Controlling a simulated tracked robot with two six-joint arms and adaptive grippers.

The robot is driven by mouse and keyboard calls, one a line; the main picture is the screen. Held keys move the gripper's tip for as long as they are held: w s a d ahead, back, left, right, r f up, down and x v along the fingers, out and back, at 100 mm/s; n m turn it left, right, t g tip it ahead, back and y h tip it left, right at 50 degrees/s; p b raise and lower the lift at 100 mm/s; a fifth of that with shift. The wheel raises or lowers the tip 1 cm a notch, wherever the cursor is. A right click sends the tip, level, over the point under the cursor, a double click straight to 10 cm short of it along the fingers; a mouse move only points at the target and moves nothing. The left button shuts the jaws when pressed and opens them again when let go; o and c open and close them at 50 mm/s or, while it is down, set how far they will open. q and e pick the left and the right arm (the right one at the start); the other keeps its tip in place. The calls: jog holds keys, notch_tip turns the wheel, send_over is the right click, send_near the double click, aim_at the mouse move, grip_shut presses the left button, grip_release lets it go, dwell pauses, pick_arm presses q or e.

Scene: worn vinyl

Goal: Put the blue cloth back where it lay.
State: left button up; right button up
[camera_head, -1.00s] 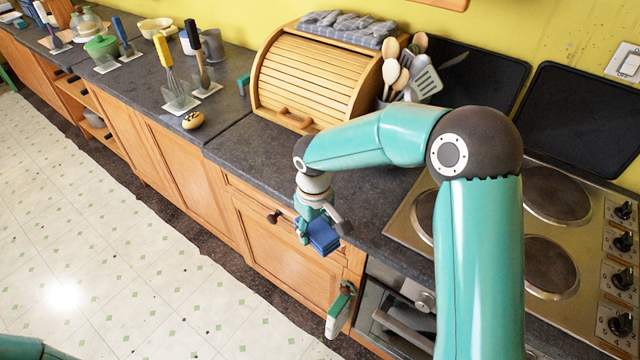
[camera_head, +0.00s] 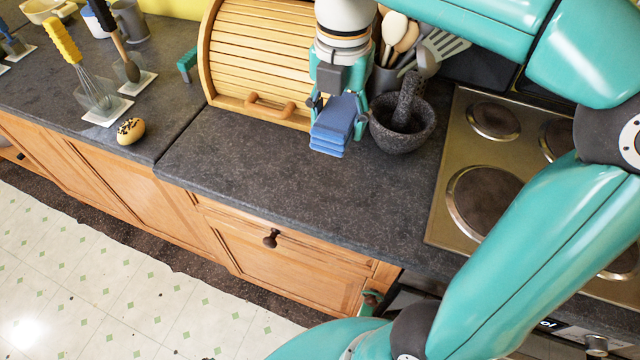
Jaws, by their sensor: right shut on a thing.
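The blue cloth (camera_head: 330,138) is a small folded stack with several layers. My right gripper (camera_head: 338,104) points down and is shut on it. The cloth is over the dark countertop, in front of the right end of the wooden bread box and just left of the stone mortar. I cannot tell whether its lower edge touches the counter.
The roll-top bread box (camera_head: 262,62) stands behind, left of the gripper. The mortar with pestle (camera_head: 402,128) is close on the right, before the hob (camera_head: 448,205). A yellow spotted object (camera_head: 131,131) lies left. The counter front (camera_head: 270,170) is clear.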

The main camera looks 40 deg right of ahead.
jog(key=b, duration=0.1)
send_over(333, 200)
notch_tip(333, 200, down, 15)
jog(key=shift+f, duration=2.3)
jog(key=shift+f+b, duration=0.1)
jog(key=shift+b, duration=0.2)
jog(key=o, duration=1)
jog(key=shift+r, duration=0.2)
notch_tip(333, 200, up, 12)
jog(key=shift+f+p, duration=0.1)
jog(key=shift+p, duration=0.45)
